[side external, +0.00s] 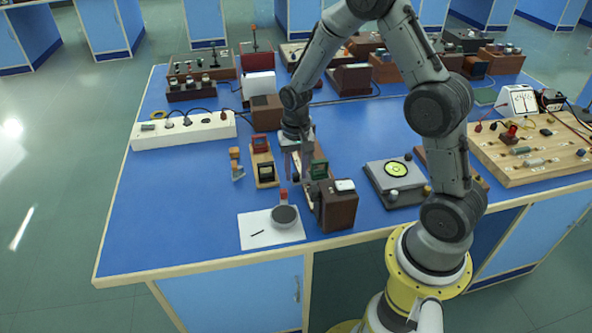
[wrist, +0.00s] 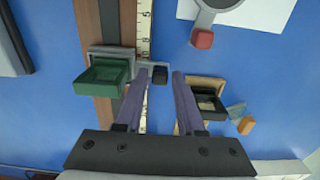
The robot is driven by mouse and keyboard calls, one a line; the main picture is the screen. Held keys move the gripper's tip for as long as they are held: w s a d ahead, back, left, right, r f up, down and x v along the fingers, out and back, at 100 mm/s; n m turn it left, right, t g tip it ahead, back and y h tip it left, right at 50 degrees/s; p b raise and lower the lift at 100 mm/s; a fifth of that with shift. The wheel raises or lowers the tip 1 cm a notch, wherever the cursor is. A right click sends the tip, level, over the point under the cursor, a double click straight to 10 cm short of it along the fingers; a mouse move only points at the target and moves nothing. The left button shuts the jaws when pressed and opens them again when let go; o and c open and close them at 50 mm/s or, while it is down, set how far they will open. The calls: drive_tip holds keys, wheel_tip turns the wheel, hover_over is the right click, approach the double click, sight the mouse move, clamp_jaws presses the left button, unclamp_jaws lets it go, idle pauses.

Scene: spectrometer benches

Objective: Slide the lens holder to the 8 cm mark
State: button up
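The green lens holder (wrist: 103,80) sits on a wooden rail (wrist: 103,20) with a dark centre strip. It also shows in the side view (side external: 319,169), partly behind a brown box. A pale marked scale (wrist: 144,30) runs along the rail; its numbers are too small to read. A grey arm from the holder carries a small dark block (wrist: 160,72). My gripper (wrist: 162,73) is open, its two fingers apart with the dark block appearing between their tips. In the side view my gripper (side external: 296,178) points down beside the holder. Contact with the block cannot be told.
A second framed holder (wrist: 206,103) on a wooden base stands right of my fingers. A magnifier with a red-ended handle (side external: 285,214) lies on white paper (side external: 257,238). A brown box (side external: 337,208) stands close to the rail.

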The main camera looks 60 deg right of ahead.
clamp_jaws()
idle(1.4)
